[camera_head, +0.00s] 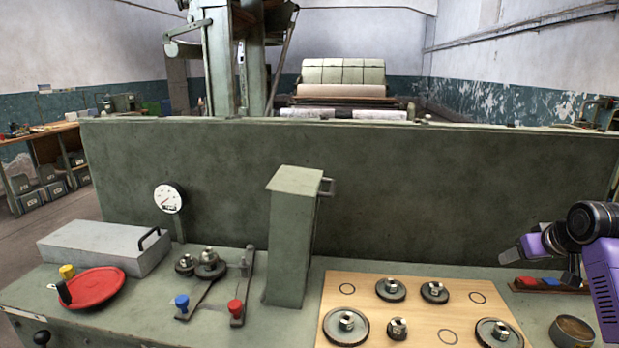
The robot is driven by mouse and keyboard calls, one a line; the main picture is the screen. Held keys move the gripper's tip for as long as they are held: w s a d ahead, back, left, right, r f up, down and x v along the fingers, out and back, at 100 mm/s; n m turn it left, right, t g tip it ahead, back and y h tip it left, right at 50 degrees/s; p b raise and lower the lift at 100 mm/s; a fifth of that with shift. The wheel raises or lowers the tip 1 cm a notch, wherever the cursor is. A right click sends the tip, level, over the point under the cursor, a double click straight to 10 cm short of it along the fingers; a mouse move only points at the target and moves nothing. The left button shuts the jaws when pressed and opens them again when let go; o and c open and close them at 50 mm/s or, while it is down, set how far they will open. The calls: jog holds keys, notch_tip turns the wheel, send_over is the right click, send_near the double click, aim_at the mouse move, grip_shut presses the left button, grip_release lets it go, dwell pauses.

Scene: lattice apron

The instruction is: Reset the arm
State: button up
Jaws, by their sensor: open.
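My purple and black arm comes in at the right edge. My gripper (512,256) is at its left end, over the right part of the green bench top. The gripper is small in the picture, with grey fingers pointing left. It is open and I see nothing held in it. It is right of and above the wooden board (371,289), which carries several dark gears with metal hubs and some drawn circles.
A green post (291,236) stands mid-bench before a tall green panel (380,185). Left are a grey box (95,245), red disc (95,288), gauge (168,198) and levers with blue and red knobs. A round tin (572,331) and coloured-block tray (547,287) lie near my arm.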

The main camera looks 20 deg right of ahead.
jog(key=w+a+f+m+t+h, duration=0.1)
jog(key=w+a+t, duration=0.2)
jog(key=a, duration=0.2)
jog(key=w+a+f+t+h, duration=0.1)
jog(key=w+a+t, duration=0.2)
jog(key=a, duration=0.3)
jog(key=s+a+f+m+t+h, duration=0.1)
jog(key=s+a+f, duration=0.15)
jog(key=a, duration=0.55)
jog(key=s+a+f+t, duration=0.1)
jog(key=s+a+t, duration=0.15)
jog(key=a, duration=0.45)
jog(key=s+a+f+n+g+y, duration=0.1)
jog(key=s+a+f+n+y, duration=0.1)
jog(key=s+a, duration=1)
jog(key=s+a+f+n+g+y, duration=0.1)
jog(key=s+a+n+y, duration=0.4)
jog(key=s+a, duration=0.8)
jog(key=s+f, duration=0.1)
jog(key=s, duration=0.7)
jog(key=shift+s+f, duration=0.15)
jog(key=shift+f, duration=0.1)
